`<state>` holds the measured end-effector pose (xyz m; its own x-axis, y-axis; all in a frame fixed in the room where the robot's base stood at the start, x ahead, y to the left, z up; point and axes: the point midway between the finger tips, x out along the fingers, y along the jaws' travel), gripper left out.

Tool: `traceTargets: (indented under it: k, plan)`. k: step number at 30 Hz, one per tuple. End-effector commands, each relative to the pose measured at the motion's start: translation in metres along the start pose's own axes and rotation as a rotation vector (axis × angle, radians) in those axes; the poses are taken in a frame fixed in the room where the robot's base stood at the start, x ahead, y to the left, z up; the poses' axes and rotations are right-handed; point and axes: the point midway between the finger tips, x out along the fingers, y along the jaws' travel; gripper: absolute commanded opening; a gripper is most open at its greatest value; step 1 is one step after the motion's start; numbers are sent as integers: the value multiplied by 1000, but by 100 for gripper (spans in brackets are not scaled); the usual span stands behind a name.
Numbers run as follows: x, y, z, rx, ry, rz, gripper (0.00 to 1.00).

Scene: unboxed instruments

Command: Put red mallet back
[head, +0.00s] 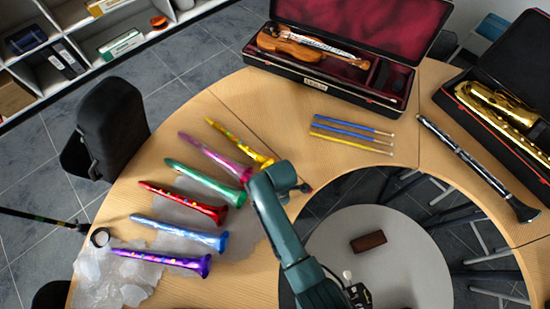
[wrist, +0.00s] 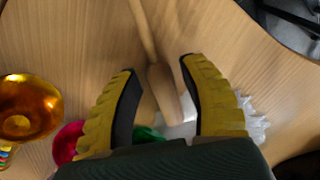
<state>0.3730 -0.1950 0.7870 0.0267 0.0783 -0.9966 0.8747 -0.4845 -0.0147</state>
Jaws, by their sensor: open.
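My gripper (wrist: 159,65) is open in the wrist view, with a yellow ridged finger on each side. A tan wooden stick with a thicker, block-like end (wrist: 164,88) lies between the fingers, with gaps on both sides. It may be the mallet, but I see no red on it here. In the head view my teal arm covers that part of the table. Two blue sticks (head: 355,128) and a yellow stick (head: 350,140) lie side by side at the back of the curved table; no red one shows among them.
Several colourful horns, such as the red one (head: 185,203) and yellow one (head: 240,145), lie left of my arm, some on crumpled clear plastic (head: 105,275). Bare table surrounds the sticks.

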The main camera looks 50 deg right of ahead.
Motion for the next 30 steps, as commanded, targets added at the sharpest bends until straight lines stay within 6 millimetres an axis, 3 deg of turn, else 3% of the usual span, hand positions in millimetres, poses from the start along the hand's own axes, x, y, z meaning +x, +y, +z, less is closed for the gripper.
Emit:
traceTargets:
  k: [12, 16, 24, 26, 28, 30]
  plan:
    - [-98, 1, 0, 0, 0, 3, 43]
    - [-113, 0, 0, 1, 0, 1, 43]
    - [-118, 3, -1, 5, 1, 13, 43]
    - [-128, 15, -9, 29, 6, 70, 43]
    - [-156, 42, -28, 93, 33, 209, 43]
    - [-205, 75, -58, 194, 109, 413, 43]
